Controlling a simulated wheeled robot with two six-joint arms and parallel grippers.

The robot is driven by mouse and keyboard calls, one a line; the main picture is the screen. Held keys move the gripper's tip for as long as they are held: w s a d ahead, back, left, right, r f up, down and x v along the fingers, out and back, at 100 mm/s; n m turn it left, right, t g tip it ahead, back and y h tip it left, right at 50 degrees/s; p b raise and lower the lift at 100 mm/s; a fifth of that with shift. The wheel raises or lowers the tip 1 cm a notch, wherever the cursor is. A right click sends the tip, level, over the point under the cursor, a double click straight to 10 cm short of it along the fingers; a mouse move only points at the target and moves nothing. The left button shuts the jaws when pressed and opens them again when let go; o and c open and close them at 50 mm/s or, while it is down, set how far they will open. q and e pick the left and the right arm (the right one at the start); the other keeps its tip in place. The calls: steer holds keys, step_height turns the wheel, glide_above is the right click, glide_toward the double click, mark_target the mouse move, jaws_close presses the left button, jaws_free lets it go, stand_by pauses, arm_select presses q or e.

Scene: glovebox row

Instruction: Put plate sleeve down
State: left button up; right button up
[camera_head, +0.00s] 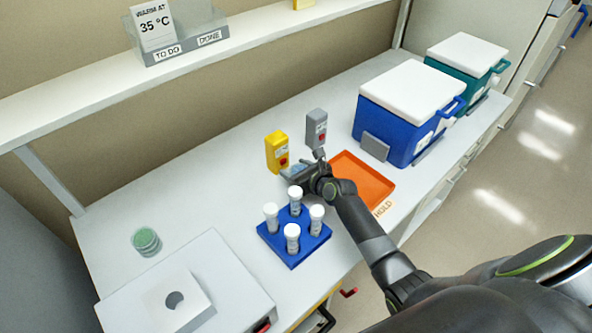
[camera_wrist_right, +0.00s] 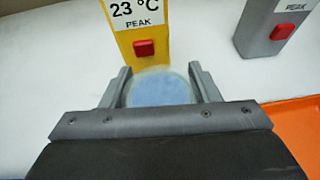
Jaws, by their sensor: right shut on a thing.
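The plate sleeve is a light blue, round-topped thing (camera_wrist_right: 160,88) between the fingers of my right gripper (camera_wrist_right: 160,76) in the right wrist view. My right gripper (camera_head: 296,172) is shut on it. In the head view the gripper is low over the white bench, just in front of the yellow box (camera_head: 276,152) and left of the orange tray (camera_head: 364,182). The gripper and wrist hide much of the sleeve there. I cannot tell whether its underside touches the bench. My left gripper is not in view.
A blue rack (camera_head: 292,250) with several white-capped tubes stands close in front of the gripper. A grey box (camera_head: 316,128) stands behind the tray. A blue cooler (camera_head: 408,110) is to the right. A green round stack (camera_head: 146,241) is at left. The bench between is clear.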

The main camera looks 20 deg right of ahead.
steer(key=o, duration=1.1)
steer(key=shift+c, duration=0.2)
